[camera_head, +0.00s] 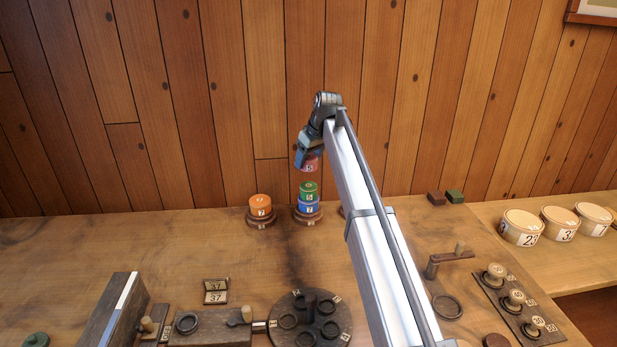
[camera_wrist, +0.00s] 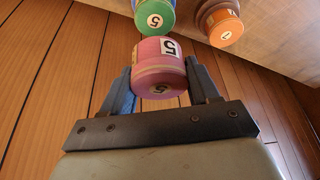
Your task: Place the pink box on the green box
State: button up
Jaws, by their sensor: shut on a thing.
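The pink box (camera_head: 311,165) is a round spool-like piece with a number 5 label. My gripper (camera_head: 307,156) is shut on it; in the wrist view the pink box (camera_wrist: 160,65) sits between the two blue fingers (camera_wrist: 159,72). The green box (camera_head: 308,187) is a round piece stacked on a blue round piece (camera_head: 309,203), on a dark wooden base. My gripper holds the pink box above the green box, with a small gap between them in the head view. The green box also shows at the top of the wrist view (camera_wrist: 155,14).
An orange round piece (camera_head: 260,204) stands on its own base just left of the stack. Small dark red (camera_head: 436,198) and dark green (camera_head: 455,196) blocks lie to the right. A dark round holder (camera_head: 337,309) stands nearer, and pale numbered tubs (camera_head: 523,227) stand far right.

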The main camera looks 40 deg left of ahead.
aim_at(314, 159)
jog(key=shift+f, duration=3)
jog(key=shift+f, duration=0.1)
jog(key=o, duration=1)
jog(key=shift+o, duration=0.2)
jog(key=v, duration=1.2)
